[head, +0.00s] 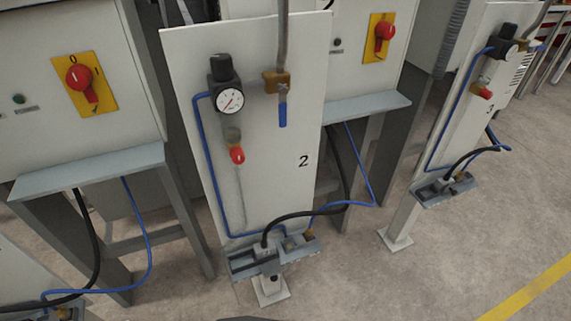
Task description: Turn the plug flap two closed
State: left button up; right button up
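Panel two (265,185) is a white upright board marked with a black 2, in the middle of the head view. At its foot is a grey socket box (240,265) on a short white post. A black cable (290,214) runs into a grey plug (264,250) at this box. A blue hose joins the box beside a brass fitting (309,237). The flap is too small to tell apart from the box, so I cannot tell its position. Neither of my grippers shows.
Panel two also carries a pressure gauge (229,101), a blue-handled valve (283,110) and a red-tipped part (237,155). Panel three (465,110) stands at right with a similar box (430,192). Cabinets with red switches (80,78) stand behind. Floor is open at lower right.

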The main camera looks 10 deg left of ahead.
aim_at(270, 270)
jog(key=u, duration=0.45)
jog(key=k, duration=1.1)
jog(key=z, duration=0.5)
jog(key=i, duration=1.5)
jog(key=u, duration=0.6)
